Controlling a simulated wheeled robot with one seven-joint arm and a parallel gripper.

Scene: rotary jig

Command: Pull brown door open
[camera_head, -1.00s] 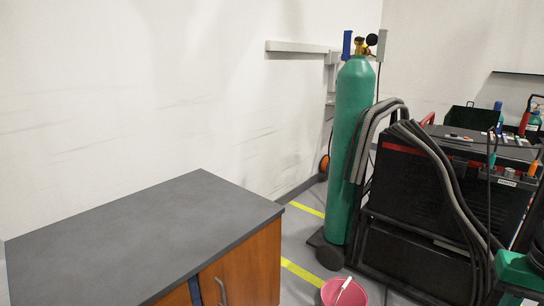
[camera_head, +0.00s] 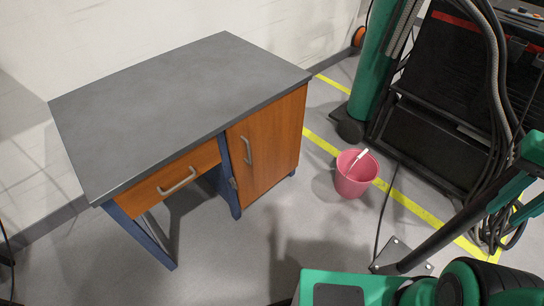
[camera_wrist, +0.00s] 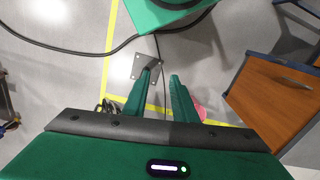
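The brown wooden door (camera_head: 272,148) is on the right side of a grey-topped desk (camera_head: 180,95) and looks shut. Its silver handle (camera_head: 247,151) stands upright near the door's left edge. In the wrist view, the brown door (camera_wrist: 275,98) is at the right edge, partly cut off. My gripper (camera_wrist: 162,76) shows two green fingers with a gap between them, empty. The fingers are left of the door in that view and apart from it. In the head view, my green arm parts fill the lower right; the fingertips are not clear there.
A drawer (camera_head: 166,184) with a silver handle is left of the door. A pink bucket (camera_head: 352,180) stands on the floor right of the desk. A green gas cylinder (camera_head: 375,75) and a black cart (camera_head: 440,130) are behind it. The floor in front of the door is clear.

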